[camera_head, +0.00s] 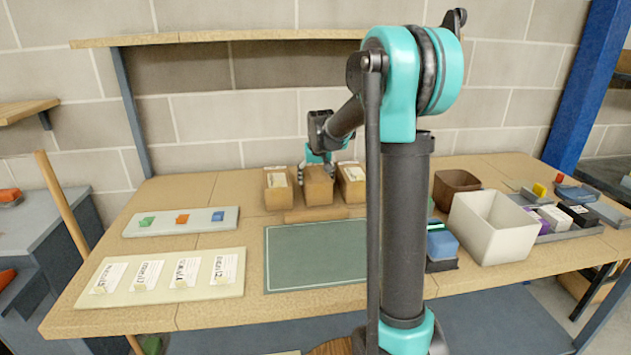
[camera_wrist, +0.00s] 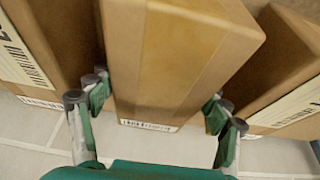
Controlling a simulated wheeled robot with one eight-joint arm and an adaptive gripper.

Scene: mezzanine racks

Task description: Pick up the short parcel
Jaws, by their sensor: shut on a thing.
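Three brown cardboard parcels stand in a row at the back of the table. The middle parcel (camera_head: 318,187) has my gripper (camera_head: 318,160) at its back and top. In the wrist view the middle parcel (camera_wrist: 165,60) sits between my two green fingers, one on each side, and they are shut on it. The left parcel (camera_head: 277,190) and the right parcel (camera_head: 351,184) stand close beside it, with white labels. They also show at the left (camera_wrist: 50,50) and right (camera_wrist: 285,75) of the wrist view. The parcels look similar in height from here.
A low wooden strip (camera_head: 316,215) lies in front of the parcels, before a green mat (camera_head: 315,255). Label board (camera_head: 165,278) and small-block tray (camera_head: 180,221) are on the left. A brown bin (camera_head: 456,184) and white bin (camera_head: 493,228) stand right. A shelf (camera_head: 220,37) hangs above.

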